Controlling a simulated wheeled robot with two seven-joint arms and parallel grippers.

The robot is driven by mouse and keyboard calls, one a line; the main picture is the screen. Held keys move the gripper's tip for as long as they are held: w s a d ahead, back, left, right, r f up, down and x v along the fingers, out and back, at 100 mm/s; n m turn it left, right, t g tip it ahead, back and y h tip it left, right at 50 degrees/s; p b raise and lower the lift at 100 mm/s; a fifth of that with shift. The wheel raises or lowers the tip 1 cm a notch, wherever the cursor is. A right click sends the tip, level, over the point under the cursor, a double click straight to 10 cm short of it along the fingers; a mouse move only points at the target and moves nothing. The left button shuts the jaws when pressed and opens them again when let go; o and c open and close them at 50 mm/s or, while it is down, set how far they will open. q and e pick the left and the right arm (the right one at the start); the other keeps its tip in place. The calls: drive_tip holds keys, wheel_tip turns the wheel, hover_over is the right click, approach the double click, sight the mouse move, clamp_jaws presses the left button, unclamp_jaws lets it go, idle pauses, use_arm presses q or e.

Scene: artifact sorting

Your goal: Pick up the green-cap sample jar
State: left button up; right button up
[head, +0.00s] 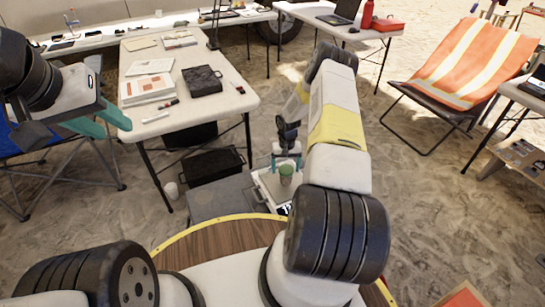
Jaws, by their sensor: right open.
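The green-cap sample jar (286,174) stands upright in or on a pale tray (264,193) on the ground, just beyond the round wooden surface. My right gripper (286,162) reaches down over the jar, with its teal fingers apart and on either side of the cap. It is open; I cannot tell whether a finger touches the jar. The jar's lower part is hard to make out. My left gripper (116,128) is raised at the left, near the table's left edge, away from the jar. Its teal fingers show, but their gap is unclear.
A white table (228,92) holds a black case (202,80), papers and small items. A dark case (212,166) and a grey box (222,198) lie left of the tray. An orange folding chair (470,62) is at the right.

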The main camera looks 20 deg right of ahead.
wheel_tip(320, 180, down, 4)
drive_tip(key=shift+d+f, duration=0.15)
drive_tip(key=shift+f, duration=0.1)
drive_tip(key=shift+c, duration=0.2)
